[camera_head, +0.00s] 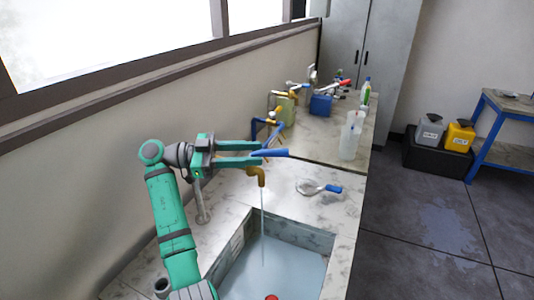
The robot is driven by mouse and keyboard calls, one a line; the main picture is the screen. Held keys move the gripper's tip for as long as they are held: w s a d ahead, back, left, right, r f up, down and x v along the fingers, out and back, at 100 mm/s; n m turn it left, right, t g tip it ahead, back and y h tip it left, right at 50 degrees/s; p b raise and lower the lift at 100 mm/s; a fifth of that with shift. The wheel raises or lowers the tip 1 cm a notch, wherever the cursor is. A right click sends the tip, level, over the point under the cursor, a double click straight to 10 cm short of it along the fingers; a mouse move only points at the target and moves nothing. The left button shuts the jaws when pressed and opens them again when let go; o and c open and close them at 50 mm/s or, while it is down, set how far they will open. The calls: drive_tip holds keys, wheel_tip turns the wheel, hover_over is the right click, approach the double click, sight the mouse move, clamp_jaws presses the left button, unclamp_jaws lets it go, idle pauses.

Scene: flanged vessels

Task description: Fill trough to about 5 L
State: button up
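The trough (326,241) is a rectangular basin sunk in the marble-like counter, at the bottom centre. Pale water (285,268) covers its floor; no level marks are readable. A brass tap spout (257,174) stands at its back edge, and a thin stream of water (262,225) falls from it into the trough. The tap's blue lever (275,153) points right. My gripper (262,150) reaches in from the left with its two teal fingers apart. The fingertips are at the lever; I cannot tell whether they touch it.
A blue-handled brush-like tool (320,188) lies on the counter right of the tap. Clear containers (351,138), a blue box (321,104) and a green-labelled bottle (365,91) stand farther back. The wall and window ledge bound the left.

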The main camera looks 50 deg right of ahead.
drive_tip(key=shift+v, duration=1.85)
idle(6.2)
